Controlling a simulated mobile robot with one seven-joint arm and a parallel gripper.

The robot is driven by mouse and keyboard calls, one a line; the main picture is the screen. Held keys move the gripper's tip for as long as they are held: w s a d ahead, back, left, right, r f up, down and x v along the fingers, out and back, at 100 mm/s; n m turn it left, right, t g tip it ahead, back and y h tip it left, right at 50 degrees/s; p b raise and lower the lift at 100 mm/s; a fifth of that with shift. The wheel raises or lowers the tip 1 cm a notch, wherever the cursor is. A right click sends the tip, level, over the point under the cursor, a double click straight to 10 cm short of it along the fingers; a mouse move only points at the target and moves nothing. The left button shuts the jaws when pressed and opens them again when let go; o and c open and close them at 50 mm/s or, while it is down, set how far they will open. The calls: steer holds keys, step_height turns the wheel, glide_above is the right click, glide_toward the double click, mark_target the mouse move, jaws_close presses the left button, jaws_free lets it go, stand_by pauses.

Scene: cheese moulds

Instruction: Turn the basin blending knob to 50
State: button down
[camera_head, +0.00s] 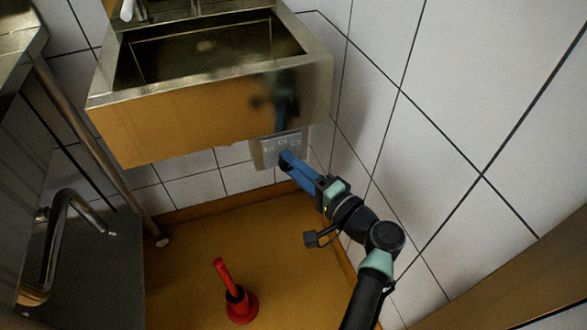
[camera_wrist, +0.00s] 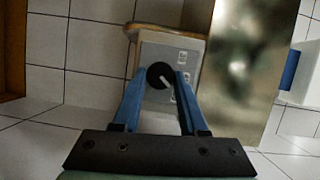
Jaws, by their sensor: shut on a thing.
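The basin blending knob (camera_wrist: 160,76) is a round black knob with a pale pointer mark, set on a light grey panel (camera_wrist: 190,53). In the wrist view the pointer slants toward the lower right. The panel (camera_head: 266,152) also shows in the head view, on the tiled wall under the basin. The labels on the panel are too small to read. My gripper (camera_wrist: 158,80) has blue fingers shut on the knob, one on each side. In the head view my gripper (camera_head: 286,160) reaches the panel from the lower right and hides the knob.
A metal basin (camera_head: 210,105) overhangs the panel from above. White tiled wall (camera_head: 450,110) runs close along the right of my arm. A red plunger-like object (camera_head: 240,300) stands on the yellow-brown floor. A curved metal pipe (camera_head: 55,230) is at the left.

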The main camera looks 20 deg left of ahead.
steer(key=shift+f+m, duration=0.1)
steer(key=shift+m, duration=0.4)
steer(key=shift+c, duration=2.3)
jaws_free()
steer(key=p+v, duration=0.2)
steer(key=v, duration=1.1)
steer(key=shift+f, duration=0.25)
